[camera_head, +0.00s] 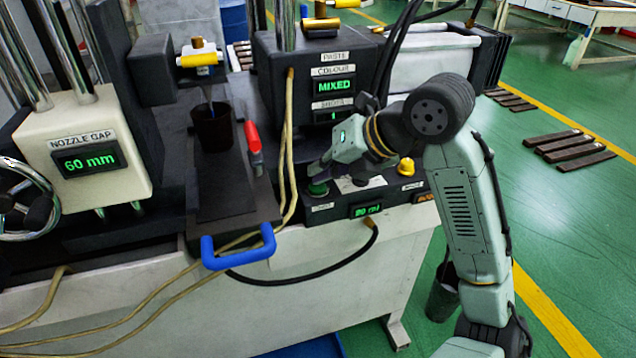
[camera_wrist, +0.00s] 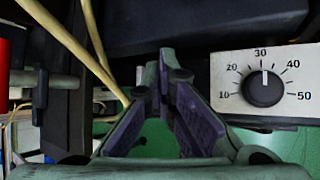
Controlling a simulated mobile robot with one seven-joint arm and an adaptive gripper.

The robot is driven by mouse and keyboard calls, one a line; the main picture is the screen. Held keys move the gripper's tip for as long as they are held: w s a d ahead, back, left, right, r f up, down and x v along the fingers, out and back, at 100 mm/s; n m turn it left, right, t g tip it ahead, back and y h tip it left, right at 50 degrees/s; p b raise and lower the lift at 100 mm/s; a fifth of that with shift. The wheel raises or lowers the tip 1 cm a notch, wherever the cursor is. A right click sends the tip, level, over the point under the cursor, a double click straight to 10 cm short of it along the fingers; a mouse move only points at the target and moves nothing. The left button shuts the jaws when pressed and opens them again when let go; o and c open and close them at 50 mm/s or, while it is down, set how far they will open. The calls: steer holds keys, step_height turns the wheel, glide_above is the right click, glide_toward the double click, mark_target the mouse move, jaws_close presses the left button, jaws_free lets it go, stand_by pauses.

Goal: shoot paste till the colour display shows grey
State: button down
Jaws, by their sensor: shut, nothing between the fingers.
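The colour display (camera_head: 335,86) reads MIXED in green letters. My gripper (camera_head: 316,170) is shut and empty, pointing down at the green button (camera_head: 318,188) on the control box; I cannot tell whether it touches or presses it. The shut fingers (camera_wrist: 165,62) also fill the middle of the wrist view. The yellow-collared nozzle (camera_head: 200,60) stands above a dark brown cup (camera_head: 212,128), and a thin greyish strand shows between them. The dial (camera_wrist: 263,88), marked 10 to 50, points slightly past 30.
A yellow button (camera_head: 405,167) is right of the dial. A small display (camera_head: 367,210) on the box front seems to read 80 ml. The nozzle gap display (camera_head: 86,160) reads 60 mm. A red-handled lever (camera_head: 252,138), blue handle (camera_head: 238,249) and tan hoses (camera_head: 287,150) are near my gripper.

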steer(key=shift+r+p, duration=1.85)
steer(key=shift+r, duration=1.25)
steer(key=shift+d+f, duration=0.1)
